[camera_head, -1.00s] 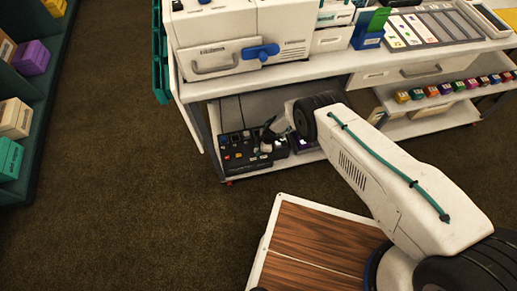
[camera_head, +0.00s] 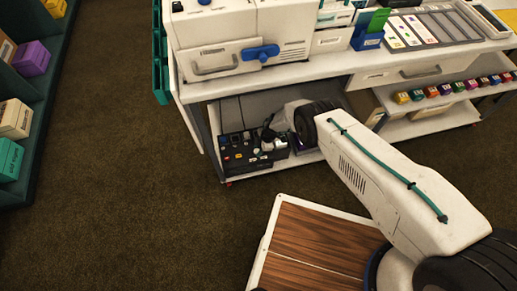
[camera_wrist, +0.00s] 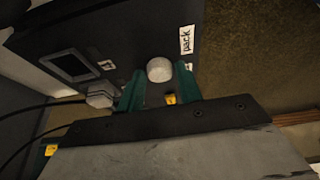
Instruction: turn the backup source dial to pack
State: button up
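The black backup unit (camera_head: 234,160) sits on the cart's lower shelf in the head view; its dark panel (camera_wrist: 130,35) fills the upper part of the wrist view. A round whitish dial knob (camera_wrist: 159,69) stands on that panel. A white label reading "pack" (camera_wrist: 186,39) is above and right of the knob. My gripper (camera_wrist: 160,76) has its two green fingers apart, one on each side of the knob, with narrow gaps showing. I cannot tell whether either finger touches it. The dial's pointer mark is not readable. In the head view my gripper is small and partly hidden by my arm.
On the panel, a dark framed square (camera_wrist: 70,65) and a pale plug (camera_wrist: 99,95) with black cables lie left of the knob. The cart's white worktop (camera_head: 330,68) is above the shelf. Open brown carpet (camera_head: 110,190) lies to the left.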

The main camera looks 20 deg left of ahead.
aim_at(258, 150)
jog(key=shift+o, duration=0.9)
jog(key=shift+r, duration=0.2)
jog(key=v, duration=0.3)
jog(key=shift+w+d+f, duration=0.1)
jog(key=shift+w+d, duration=0.1)
jog(key=shift+d, duration=0.05)
jog(key=w+d, duration=0.2)
jog(key=d, duration=0.1)
jog(key=w+d, duration=0.2)
jog(key=d, duration=0.1)
jog(key=w+d, duration=0.2)
jog(key=d, duration=0.1)
jog(key=shift+d+f, duration=0.1)
jog(key=shift+d, duration=0.15)
jog(key=shift+s, duration=0.1)
